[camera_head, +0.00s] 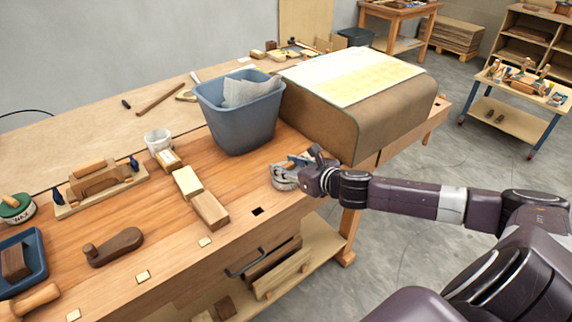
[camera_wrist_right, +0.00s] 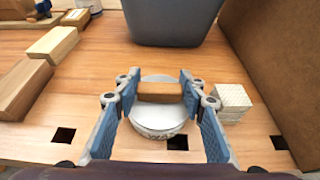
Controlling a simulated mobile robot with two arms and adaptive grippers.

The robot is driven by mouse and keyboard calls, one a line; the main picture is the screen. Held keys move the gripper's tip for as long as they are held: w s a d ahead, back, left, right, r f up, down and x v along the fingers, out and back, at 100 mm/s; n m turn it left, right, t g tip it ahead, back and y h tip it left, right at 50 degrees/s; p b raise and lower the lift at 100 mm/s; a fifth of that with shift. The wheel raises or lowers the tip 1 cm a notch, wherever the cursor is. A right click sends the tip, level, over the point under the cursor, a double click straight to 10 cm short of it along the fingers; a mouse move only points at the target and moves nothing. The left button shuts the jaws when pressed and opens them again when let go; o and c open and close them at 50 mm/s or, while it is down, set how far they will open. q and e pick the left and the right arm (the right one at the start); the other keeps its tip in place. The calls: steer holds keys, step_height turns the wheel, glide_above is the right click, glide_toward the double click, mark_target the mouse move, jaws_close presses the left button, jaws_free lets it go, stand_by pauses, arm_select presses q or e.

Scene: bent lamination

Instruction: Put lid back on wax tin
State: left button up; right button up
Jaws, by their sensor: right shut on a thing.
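My right gripper (camera_head: 292,170) is at the front edge of the bench, beside the blue-grey bin. In the right wrist view its two blue fingers (camera_wrist_right: 160,97) are shut on a small wooden grip block (camera_wrist_right: 160,98). The block sits on a pale round lid-like disc (camera_wrist_right: 160,82). Below it shows a white rim (camera_wrist_right: 158,135) with partly readable dark lettering like "WAX"; I cannot tell whether disc and rim touch. Another round tin (camera_head: 17,208) marked "WAX", with a green top and a wooden piece on it, stands at the far left. My left gripper is out of view.
The blue-grey bin (camera_head: 237,112) stands close behind the right gripper. A large brown curved form (camera_head: 392,118) is to its right. A stack of small pale pieces (camera_wrist_right: 232,100) is beside the right finger. Wooden blocks (camera_head: 209,210) and a plane-like tool (camera_head: 113,248) lie to the left.

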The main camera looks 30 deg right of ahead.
steer(key=shift+f, duration=0.45)
stand_by(0.4)
steer(key=o, duration=1.3)
step_height(320, 180, up, 7)
steer(key=p, duration=0.7)
